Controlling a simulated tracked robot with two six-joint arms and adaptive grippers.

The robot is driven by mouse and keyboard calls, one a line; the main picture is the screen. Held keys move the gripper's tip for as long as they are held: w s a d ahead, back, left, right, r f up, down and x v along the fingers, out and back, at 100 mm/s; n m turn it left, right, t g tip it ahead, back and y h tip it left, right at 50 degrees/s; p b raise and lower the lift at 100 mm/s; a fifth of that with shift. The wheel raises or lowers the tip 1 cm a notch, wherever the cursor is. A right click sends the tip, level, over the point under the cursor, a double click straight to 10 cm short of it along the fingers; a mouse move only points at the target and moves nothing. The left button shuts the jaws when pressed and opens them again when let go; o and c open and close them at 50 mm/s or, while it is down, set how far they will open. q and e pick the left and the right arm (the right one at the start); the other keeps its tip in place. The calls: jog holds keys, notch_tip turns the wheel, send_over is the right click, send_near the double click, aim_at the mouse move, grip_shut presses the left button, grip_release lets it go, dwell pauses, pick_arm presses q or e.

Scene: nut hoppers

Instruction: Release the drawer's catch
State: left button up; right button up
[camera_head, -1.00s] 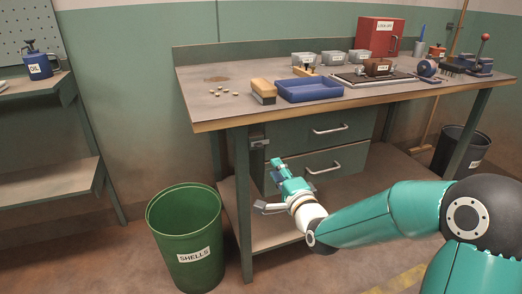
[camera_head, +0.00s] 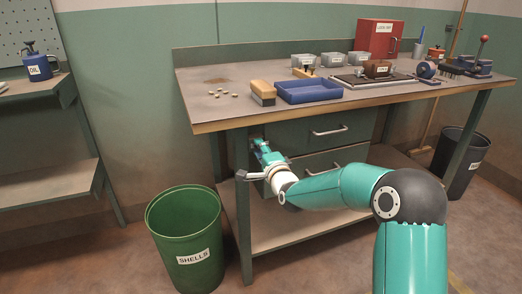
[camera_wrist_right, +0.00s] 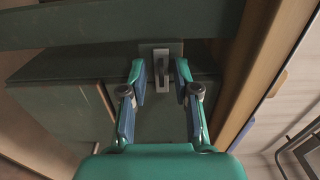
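The drawer's catch (camera_wrist_right: 162,70) is a small grey lever on a dark plate, seen in the right wrist view. My right gripper (camera_wrist_right: 161,78) is open, with one finger on each side of the lever and a visible gap to both. I cannot tell how deep the fingertips reach. In the head view my right gripper (camera_head: 260,146) is at the upper left of the green drawer unit, under the bench top, and hides the catch. The upper drawer (camera_head: 345,127) and the lower drawer (camera_head: 318,160) look shut. My left gripper is not in view.
The bench top's wooden edge (camera_head: 300,115) runs just above my right gripper. A bench leg (camera_head: 243,215) stands close to its left. A green bin (camera_head: 184,235) marked SHELLS is at the left. A blue tray (camera_head: 308,98) and several nuts lie on the bench.

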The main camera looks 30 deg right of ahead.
jog(key=shift+c, duration=0.3)
grip_shut()
jog(key=shift+d, duration=0.1)
jog(key=shift+f, duration=0.1)
jog(key=n+b, duration=0.4)
jog(key=n, duration=0.5)
jog(key=n+b, duration=0.4)
jog(key=n, duration=0.5)
jog(key=shift+a+f+b, duration=0.15)
jog(key=shift+a+b, duration=0.05)
jog(key=shift+b, duration=0.15)
